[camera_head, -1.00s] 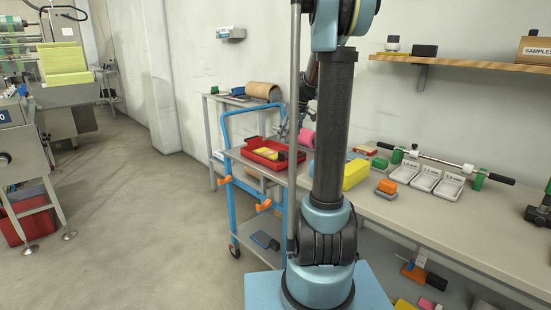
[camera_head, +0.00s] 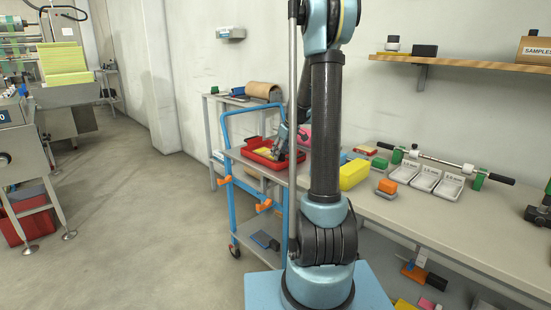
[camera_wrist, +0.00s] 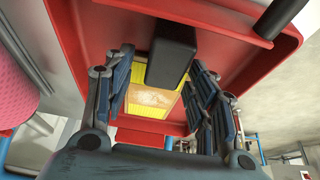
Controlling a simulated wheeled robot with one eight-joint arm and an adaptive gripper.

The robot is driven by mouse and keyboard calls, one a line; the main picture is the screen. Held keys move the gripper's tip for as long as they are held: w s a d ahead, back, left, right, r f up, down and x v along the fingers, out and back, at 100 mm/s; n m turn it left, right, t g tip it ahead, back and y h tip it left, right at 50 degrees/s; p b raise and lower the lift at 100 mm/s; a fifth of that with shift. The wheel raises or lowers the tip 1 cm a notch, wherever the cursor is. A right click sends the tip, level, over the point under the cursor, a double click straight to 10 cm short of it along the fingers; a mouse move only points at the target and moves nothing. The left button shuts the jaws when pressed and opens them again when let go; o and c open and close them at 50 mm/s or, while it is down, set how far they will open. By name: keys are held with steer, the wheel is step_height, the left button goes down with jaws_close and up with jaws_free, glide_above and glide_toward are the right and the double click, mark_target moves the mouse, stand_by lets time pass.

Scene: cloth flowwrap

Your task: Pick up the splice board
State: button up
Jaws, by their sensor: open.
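The splice board (camera_wrist: 155,99), apparently the flat piece with a wood-coloured middle and yellow bands, lies in the red tray (camera_wrist: 85,40). In the head view, a bit of its yellow (camera_head: 263,152) shows in the tray on the blue-framed cart. A dark block (camera_wrist: 172,52) stands over the board's middle in the wrist view; I cannot tell whether it is part of it. My gripper (camera_wrist: 162,88) is open, with one finger on each side of the board and block in that view. In the head view, my gripper (camera_head: 283,140) is down at the tray's right part, partly hiding its contents.
The blue cart (camera_head: 228,200) stands left of my arm. A pink roll (camera_wrist: 20,90) is close to my gripper on the left in the wrist view. The bench (camera_head: 420,215) holds a yellow block (camera_head: 353,174), white trays (camera_head: 426,179) and a roller bar.

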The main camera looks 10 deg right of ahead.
steer(key=shift+w+a+f, duration=0.1)
steer(key=shift+f, duration=0.2)
steer(key=c, duration=1.2)
